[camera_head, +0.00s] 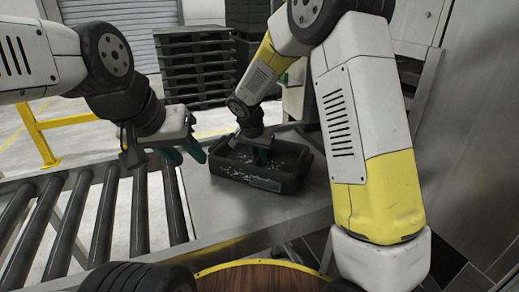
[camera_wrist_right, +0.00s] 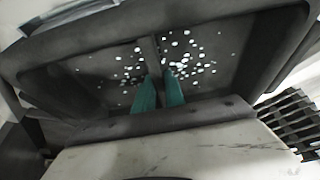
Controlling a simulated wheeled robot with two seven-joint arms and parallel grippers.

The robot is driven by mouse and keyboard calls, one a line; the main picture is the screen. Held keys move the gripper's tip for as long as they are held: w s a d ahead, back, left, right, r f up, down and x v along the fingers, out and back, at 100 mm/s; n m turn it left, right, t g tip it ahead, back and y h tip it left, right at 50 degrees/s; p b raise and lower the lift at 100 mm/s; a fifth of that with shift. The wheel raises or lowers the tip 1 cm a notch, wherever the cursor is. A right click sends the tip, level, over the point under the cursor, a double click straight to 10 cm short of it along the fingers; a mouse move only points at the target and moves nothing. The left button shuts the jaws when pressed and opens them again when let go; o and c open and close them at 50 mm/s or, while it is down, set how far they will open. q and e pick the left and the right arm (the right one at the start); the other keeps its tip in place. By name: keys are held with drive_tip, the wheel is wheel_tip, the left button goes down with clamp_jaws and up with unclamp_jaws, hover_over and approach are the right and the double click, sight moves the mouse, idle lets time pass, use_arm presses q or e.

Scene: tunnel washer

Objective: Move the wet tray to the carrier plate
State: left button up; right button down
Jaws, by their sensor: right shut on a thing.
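The wet tray (camera_head: 252,181) is a black open box with white droplets on its inside floor. It is over a flat grey metal surface (camera_head: 235,215); I cannot tell whether it touches it. My right gripper (camera_head: 260,157) reaches down into the tray. In the right wrist view its teal fingers (camera_wrist_right: 159,92) are on either side of a dark upright bar of the tray (camera_wrist_right: 150,60), shut on it. My left gripper (camera_head: 184,156) is left of the tray, its green fingers apart and empty. I cannot tell which surface is the carrier plate.
A roller conveyor (camera_head: 144,205) runs at the left, beside the metal surface. A yellow rail (camera_head: 42,135) stands beyond it. Stacked dark pallets (camera_head: 195,65) are at the back. A metal wall (camera_head: 475,130) closes the right side. A round wooden top (camera_head: 262,280) is at the bottom.

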drive_tip(key=shift+f, duration=0.15)
drive_tip(key=c, duration=1.4)
unclamp_jaws()
drive_tip(key=shift+s+a+r, duration=0.1)
drive_tip(key=shift+r, duration=0.45)
drive_tip(key=v, duration=1.1)
drive_tip(key=s+d+r+n+y, duration=0.2)
drive_tip(key=s+d+r, duration=0.5)
drive_tip(key=s+d, duration=0.45)
drive_tip(key=s+d+n+t+y, duration=0.1)
drive_tip(key=s+d, duration=0.1)
drive_tip(key=s, duration=0.4)
drive_tip(key=s+d+n+t+y, duration=0.1)
drive_tip(key=s+d+n, duration=0.1)
drive_tip(key=s, duration=0.4)
drive_tip(key=shift+s+d+r, duration=0.3)
drive_tip(key=shift+r, duration=0.1)
